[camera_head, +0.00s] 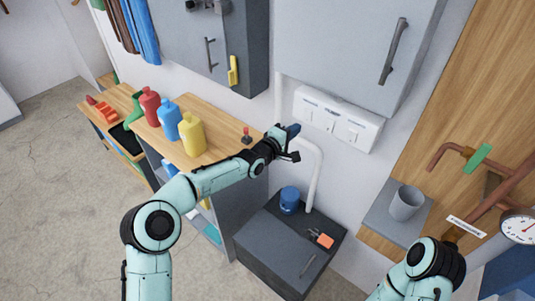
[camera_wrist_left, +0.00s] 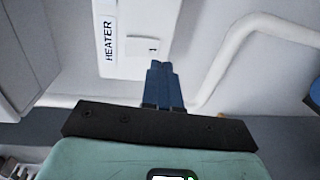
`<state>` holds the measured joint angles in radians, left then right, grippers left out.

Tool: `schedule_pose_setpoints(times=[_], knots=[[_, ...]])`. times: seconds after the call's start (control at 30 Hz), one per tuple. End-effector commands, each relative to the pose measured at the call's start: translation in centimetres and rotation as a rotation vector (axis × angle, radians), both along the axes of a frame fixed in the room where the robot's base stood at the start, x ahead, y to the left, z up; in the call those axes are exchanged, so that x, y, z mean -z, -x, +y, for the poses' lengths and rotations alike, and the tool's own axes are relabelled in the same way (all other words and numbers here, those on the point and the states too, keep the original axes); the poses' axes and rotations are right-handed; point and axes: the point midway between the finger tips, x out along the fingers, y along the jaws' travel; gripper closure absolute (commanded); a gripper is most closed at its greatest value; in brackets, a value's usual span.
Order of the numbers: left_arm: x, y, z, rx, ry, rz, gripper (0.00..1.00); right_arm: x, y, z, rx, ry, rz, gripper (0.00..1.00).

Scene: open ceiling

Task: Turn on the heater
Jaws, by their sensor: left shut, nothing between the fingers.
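A white switch box (camera_head: 338,118) with several switch plates hangs on the wall below the grey cabinets. In the left wrist view, a label (camera_wrist_left: 108,40) reads HEATER, beside a white switch plate (camera_wrist_left: 140,47) with a small dark mark. My left gripper (camera_head: 291,131) is shut and empty, with its blue fingers together, near the left end of the box. In the left wrist view the fingertips (camera_wrist_left: 161,66) appear just beside the switch plate's edge; I cannot tell whether they touch. My right gripper is not visible; only part of that arm shows at lower right.
A white pipe (camera_head: 316,165) bends down the wall beside my left gripper. Below stands a dark cabinet (camera_head: 280,245) with a blue canister (camera_head: 289,200). Red, blue and yellow bottles (camera_head: 191,135) stand on the wooden counter at left. A grey cup (camera_head: 406,203) is on the right shelf.

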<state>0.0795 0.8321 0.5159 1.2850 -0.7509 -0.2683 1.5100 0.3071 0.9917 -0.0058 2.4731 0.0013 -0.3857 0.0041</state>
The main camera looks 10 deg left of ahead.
Motion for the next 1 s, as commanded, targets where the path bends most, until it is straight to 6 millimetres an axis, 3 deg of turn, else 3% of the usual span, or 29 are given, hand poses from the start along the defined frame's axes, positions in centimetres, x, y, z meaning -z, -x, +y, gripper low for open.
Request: schedule_pose_setpoints(times=[0.2, 0.5, 1.0], knots=[[1.0, 3.9, 2.6, -0.001, -0.001, 0.002, 1.0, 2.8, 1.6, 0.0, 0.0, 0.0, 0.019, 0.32], [1.2, 7.7, 5.1, -0.001, 0.001, 0.0, 1.0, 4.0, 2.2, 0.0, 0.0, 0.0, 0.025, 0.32], [1.2, 8.4, 5.4, 0.001, 0.001, -0.002, 1.0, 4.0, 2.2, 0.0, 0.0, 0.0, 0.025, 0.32]])
